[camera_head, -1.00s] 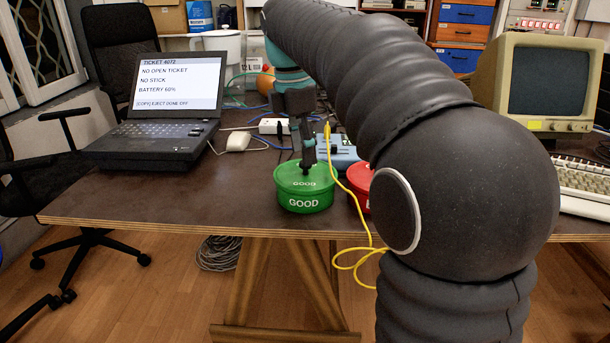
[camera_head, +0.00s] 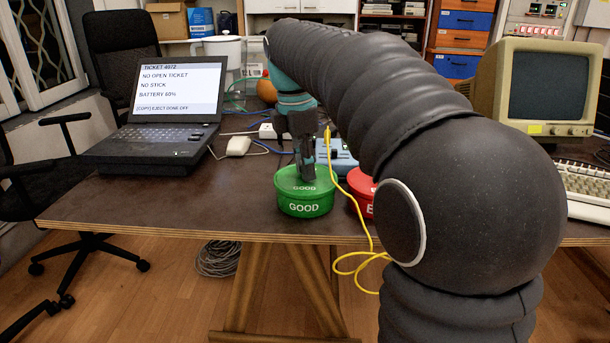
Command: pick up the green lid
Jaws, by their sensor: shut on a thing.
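The green lid (camera_head: 290,184) sits on a round green tub (camera_head: 304,206) marked GOOD, near the front edge of the table. My gripper (camera_head: 307,176) points down at the lid's middle and is shut on the lid's grip there. The fingers hide the grip itself. I see no gap between the lid and the tub.
A red tub (camera_head: 363,191) stands close on the right, partly behind my arm. A yellow cable (camera_head: 357,208) runs past the green tub and over the table edge. A blue device (camera_head: 338,157) lies behind. A laptop (camera_head: 162,115) stands at the left, with bare table (camera_head: 190,195) before it.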

